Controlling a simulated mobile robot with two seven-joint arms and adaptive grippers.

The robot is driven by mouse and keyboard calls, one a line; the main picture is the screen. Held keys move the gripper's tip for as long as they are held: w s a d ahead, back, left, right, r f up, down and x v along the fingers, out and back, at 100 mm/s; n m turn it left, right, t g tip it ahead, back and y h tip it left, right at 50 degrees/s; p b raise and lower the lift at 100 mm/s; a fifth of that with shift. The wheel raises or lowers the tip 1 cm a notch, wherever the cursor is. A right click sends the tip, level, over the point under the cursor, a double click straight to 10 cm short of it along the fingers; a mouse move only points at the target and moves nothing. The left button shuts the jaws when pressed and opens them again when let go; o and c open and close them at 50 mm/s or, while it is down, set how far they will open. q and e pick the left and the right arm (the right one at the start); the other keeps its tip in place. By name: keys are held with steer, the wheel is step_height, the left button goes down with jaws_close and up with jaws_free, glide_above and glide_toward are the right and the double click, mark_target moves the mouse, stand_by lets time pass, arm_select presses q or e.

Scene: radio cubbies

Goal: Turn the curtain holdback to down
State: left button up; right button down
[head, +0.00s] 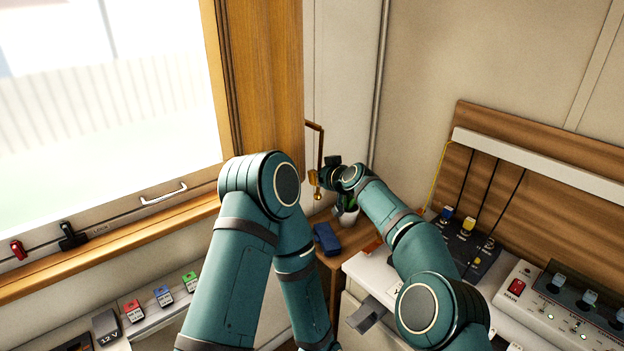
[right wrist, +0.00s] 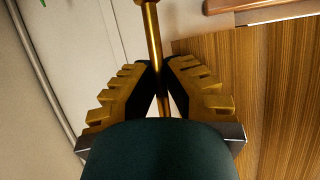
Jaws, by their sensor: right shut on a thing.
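The curtain holdback (head: 321,148) is a thin bronze-brown rod beside the wooden panel in the head view. Its long part hangs down from a short upper piece, and a small brass knob (head: 318,197) shows below my gripper. My right gripper (head: 315,180) is shut on the rod near its lower end. In the right wrist view the brass rod (right wrist: 154,40) runs between the toothed golden fingers (right wrist: 160,85), and my dark gripper body hides the lower part of the view. My left arm is in front in the head view, but its gripper is out of sight.
A wooden panel (head: 268,80) and window stand to the left. Below the holdback are a potted plant (head: 347,212) and a blue box (head: 327,238) on a wooden shelf. A black device (head: 465,245) and a switch panel (head: 570,310) lie to the right.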

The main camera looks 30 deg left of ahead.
steer(key=shift+w+d, duration=0.2)
steer(key=shift+w, duration=0.2)
steer(key=c, duration=1)
jaws_free()
steer(key=shift+w, duration=0.15)
steer(key=v, duration=1.2)
steer(key=shift+s, duration=0.2)
